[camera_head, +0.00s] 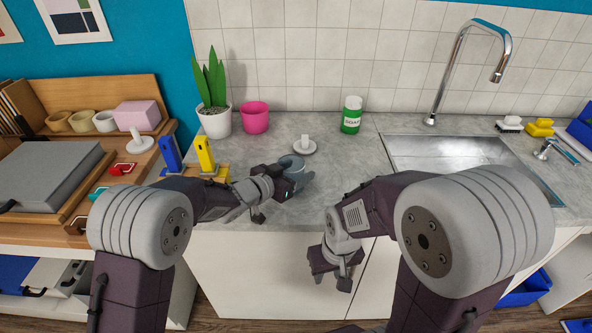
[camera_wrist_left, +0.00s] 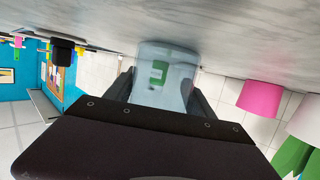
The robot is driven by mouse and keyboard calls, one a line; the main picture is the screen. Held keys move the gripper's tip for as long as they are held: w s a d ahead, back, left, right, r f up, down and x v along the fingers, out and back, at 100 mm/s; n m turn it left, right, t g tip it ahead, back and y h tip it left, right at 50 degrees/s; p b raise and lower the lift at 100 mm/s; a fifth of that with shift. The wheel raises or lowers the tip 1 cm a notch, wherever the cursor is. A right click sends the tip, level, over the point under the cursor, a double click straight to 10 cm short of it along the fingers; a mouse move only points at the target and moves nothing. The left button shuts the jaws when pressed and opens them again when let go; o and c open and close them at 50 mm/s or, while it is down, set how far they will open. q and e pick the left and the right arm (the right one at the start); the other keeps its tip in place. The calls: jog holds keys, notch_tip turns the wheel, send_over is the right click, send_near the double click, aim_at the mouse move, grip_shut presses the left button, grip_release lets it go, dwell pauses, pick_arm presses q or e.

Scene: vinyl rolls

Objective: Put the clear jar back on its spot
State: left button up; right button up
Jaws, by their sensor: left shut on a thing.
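The clear jar (camera_head: 293,161) is pale and see-through, and stands out little against the grey counter. My left gripper (camera_head: 298,180) is shut on it, with a finger on each side. In the left wrist view, which is upside down, the jar (camera_wrist_left: 163,68) sits between the dark fingers (camera_wrist_left: 160,95), its end close to the counter; I cannot tell if they touch. A green mark shows on or through it. My right gripper (camera_head: 333,278) hangs low before the white cabinet, open and empty.
A white knobbed disc (camera_head: 304,147) lies just behind the jar. A pink pot (camera_head: 255,118), a potted plant (camera_head: 214,122) and a green soap container (camera_head: 351,116) stand further back. The sink (camera_head: 450,155) is at right. Yellow (camera_head: 205,153) and blue (camera_head: 171,153) upright items are left.

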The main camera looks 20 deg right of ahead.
pick_arm(q)
jog(key=shift+f, duration=0.15)
dwell(0.4)
jog(key=o, duration=1.9)
jog(key=shift+o, duration=0.2)
jog(key=shift+s+a, duration=0.45)
jog(key=shift+a, duration=0.2)
jog(key=shift+s+a, duration=0.45)
jog(key=shift+a, duration=0.15)
jog(key=shift+s+a, duration=0.9)
jog(key=shift+a, duration=0.3)
jog(key=shift+s+a, duration=0.85)
jog(key=shift+a, duration=0.35)
